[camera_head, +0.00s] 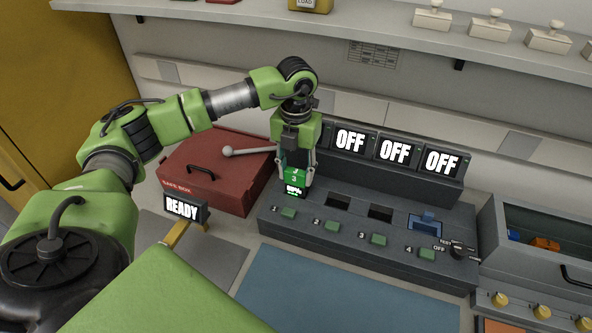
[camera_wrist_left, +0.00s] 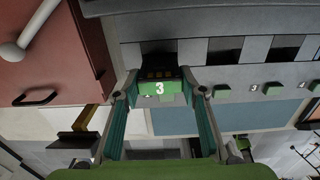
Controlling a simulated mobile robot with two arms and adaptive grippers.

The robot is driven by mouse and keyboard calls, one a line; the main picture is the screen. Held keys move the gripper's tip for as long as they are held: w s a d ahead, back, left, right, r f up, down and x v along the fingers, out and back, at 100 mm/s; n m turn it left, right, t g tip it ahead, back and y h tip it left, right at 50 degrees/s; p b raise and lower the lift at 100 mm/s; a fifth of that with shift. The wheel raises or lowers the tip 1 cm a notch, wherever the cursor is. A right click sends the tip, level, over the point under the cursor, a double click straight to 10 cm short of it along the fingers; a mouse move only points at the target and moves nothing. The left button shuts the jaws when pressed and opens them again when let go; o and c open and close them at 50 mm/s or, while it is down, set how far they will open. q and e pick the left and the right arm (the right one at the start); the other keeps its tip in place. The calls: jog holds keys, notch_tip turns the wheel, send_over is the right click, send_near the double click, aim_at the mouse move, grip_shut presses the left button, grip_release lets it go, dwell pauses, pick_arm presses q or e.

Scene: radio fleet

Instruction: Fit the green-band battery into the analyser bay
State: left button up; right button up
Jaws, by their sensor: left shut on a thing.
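My left gripper (camera_head: 294,182) is shut on a green-topped battery (camera_head: 293,176) marked 3, held upright with a small lit readout on its front. The battery also shows in the left wrist view (camera_wrist_left: 160,88), between the two fingers. It is at the left end of the grey console (camera_head: 330,228), by the leftmost bay; I cannot tell whether its lower end is in it. A dark opening (camera_wrist_left: 158,50) shows just beyond the battery in the left wrist view. My right gripper is not seen.
The console has two empty dark bays (camera_head: 339,201) and a blue item (camera_head: 425,222) in the rightmost one. Green buttons line its front; several screens read OFF (camera_head: 397,151). A READY display (camera_head: 183,207) and red safe box (camera_head: 215,170) stand left. A blue mat (camera_head: 330,290) lies clear in front.

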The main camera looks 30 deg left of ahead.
pick_arm(q)
jog(key=shift+f+b, duration=0.55)
jog(key=shift+f, duration=0.25)
jog(key=o, duration=1.3)
jog(key=shift+r, duration=0.1)
notch_tip(320, 180, up, 12)
jog(key=shift+f, duration=0.1)
